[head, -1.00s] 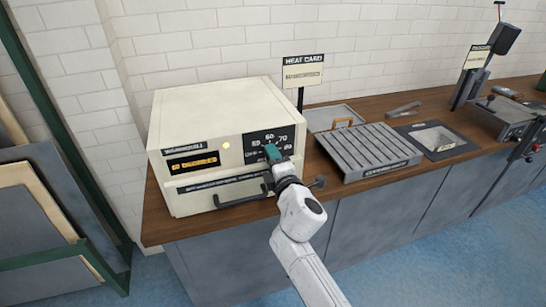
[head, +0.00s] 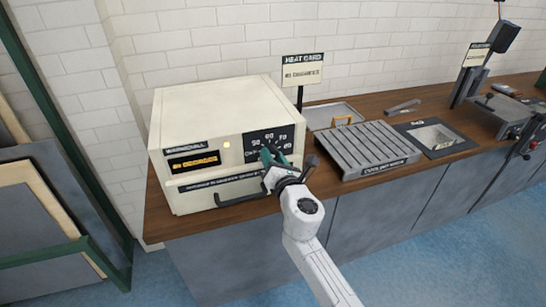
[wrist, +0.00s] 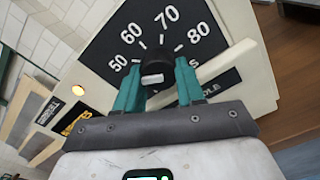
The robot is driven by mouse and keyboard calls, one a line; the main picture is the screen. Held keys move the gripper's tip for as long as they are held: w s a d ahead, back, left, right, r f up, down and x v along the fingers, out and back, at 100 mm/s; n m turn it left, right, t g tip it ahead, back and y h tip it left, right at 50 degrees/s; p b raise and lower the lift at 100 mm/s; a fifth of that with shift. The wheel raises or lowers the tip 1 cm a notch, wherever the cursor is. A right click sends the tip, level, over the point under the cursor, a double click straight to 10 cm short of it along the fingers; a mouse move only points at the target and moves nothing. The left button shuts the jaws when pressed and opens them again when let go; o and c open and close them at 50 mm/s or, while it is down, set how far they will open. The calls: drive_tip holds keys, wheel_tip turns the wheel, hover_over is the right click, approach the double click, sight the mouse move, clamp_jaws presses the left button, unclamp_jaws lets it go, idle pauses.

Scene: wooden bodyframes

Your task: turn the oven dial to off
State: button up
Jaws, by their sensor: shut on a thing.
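The cream oven (head: 220,108) stands at the left end of the bench. Its black dial panel (head: 288,137) is at the upper right of its front, with white numbers around the dial. In the wrist view the black dial knob (wrist: 152,64) sits between my teal fingertips, below the 60 and 70 marks. My gripper (head: 269,156) is shut on the knob and also shows in the wrist view (wrist: 156,84). The fingers hide part of the lower scale, and I cannot tell which mark the knob points at. An amber lamp (head: 226,145) is lit beside the panel.
The oven's dark handle (head: 240,198) sticks out below my gripper. A slatted grey cooling rack (head: 368,150) and a heat card sign (head: 302,70) stand to the right. Bench machinery (head: 510,110) is at the far right. The floor in front is clear.

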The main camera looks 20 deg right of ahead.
drive_tip(key=n, duration=0.5)
drive_tip(key=shift+f+n+p, duration=0.25)
drive_tip(key=shift+n+p, duration=0.1)
drive_tip(key=shift+n, duration=0.05)
idle(0.3)
drive_tip(key=o, duration=1)
drive_tip(key=shift+d+r, duration=0.1)
drive_tip(key=shift+r, duration=0.05)
drive_tip(key=shift+o, duration=0.2)
drive_tip(key=shift+s, duration=0.15)
drive_tip(key=s+p, duration=0.3)
drive_tip(key=s, duration=0.7)
drive_tip(key=shift+s, duration=0.25)
